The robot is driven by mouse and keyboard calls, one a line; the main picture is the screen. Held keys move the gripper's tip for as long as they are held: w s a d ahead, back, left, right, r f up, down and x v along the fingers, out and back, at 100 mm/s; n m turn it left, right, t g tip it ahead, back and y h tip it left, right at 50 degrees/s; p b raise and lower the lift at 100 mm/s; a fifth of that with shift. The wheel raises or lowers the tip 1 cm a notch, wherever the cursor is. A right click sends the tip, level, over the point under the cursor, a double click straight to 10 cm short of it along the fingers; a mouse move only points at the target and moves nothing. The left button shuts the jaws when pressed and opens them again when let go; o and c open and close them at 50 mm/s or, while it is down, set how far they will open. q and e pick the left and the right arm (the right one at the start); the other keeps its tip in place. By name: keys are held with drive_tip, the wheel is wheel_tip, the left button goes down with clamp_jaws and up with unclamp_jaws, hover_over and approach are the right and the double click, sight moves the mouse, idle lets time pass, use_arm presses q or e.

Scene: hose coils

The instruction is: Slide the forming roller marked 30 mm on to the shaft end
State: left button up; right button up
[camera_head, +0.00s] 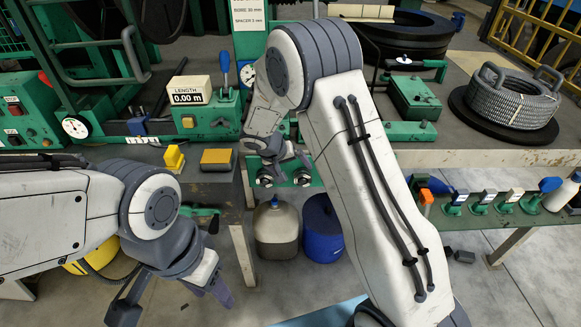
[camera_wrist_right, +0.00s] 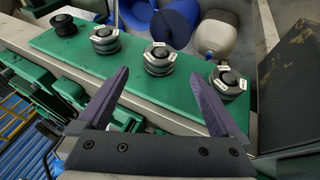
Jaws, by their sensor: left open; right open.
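In the right wrist view several dark and metal rollers stand upright in a row on a green board (camera_wrist_right: 135,68). Three carry small white labels too small to read: a left one (camera_wrist_right: 104,41), a middle one (camera_wrist_right: 159,62) and a right one (camera_wrist_right: 228,84). A darker roller (camera_wrist_right: 63,26) at far left shows no clear label. My right gripper (camera_wrist_right: 160,75) is open and empty, its fingers apart in front of the row. In the head view my left gripper (camera_head: 172,303) is open and empty, low over the floor. I cannot pick out the shaft end.
A sign (camera_head: 249,15) reads "BORE 30 mm, SPACER 3 mm". A length display (camera_head: 188,96) stands on the green machine. A hose coil (camera_head: 512,98) lies at right. A beige canister (camera_head: 277,230) and blue drum (camera_head: 321,228) stand below the bench. My right arm hides the middle.

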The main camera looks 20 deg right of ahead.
sight(300, 176)
drive_tip(key=shift+b+x, duration=1)
drive_tip(key=shift+x, duration=3.55)
clamp_jaws()
